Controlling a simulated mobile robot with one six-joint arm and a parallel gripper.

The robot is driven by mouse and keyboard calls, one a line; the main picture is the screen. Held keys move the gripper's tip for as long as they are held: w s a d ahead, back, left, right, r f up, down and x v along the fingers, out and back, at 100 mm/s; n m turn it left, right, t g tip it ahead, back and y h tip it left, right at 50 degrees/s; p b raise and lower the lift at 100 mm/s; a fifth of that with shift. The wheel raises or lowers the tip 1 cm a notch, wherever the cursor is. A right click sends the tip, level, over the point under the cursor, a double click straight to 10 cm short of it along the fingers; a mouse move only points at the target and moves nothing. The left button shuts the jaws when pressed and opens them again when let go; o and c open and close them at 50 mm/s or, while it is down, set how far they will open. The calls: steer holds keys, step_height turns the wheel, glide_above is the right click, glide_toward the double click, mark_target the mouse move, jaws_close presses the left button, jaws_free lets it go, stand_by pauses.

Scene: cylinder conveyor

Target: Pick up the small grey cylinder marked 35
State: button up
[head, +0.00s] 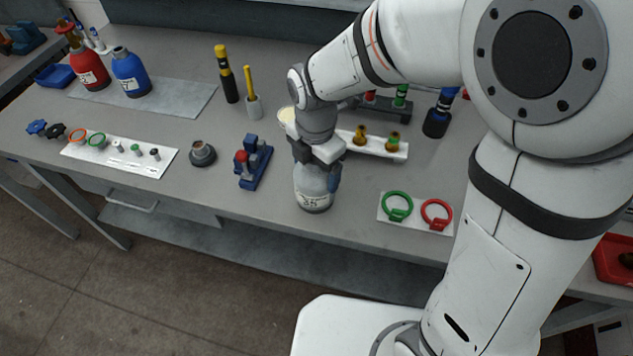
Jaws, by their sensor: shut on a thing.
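The small grey cylinder (313,194) marked 35 is upright near the front edge of the grey workbench, right of the blue holder. My gripper (318,165) comes down over it from above and is shut on its upper part. The gripper body hides the cylinder's top and neck. I cannot tell whether its base touches the bench.
A red cylinder (89,72) and a blue cylinder (131,74) stand on a grey plate at the back left. A blue holder (252,163) stands close left. A white plate with green and red rings (436,214) lies to the right. Free bench (225,205) lies front left.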

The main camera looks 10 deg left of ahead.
steer(key=c, duration=1.2)
steer(key=shift+r, duration=0.1)
steer(key=shift+c, duration=0.7)
steer(key=shift+r, duration=0.1)
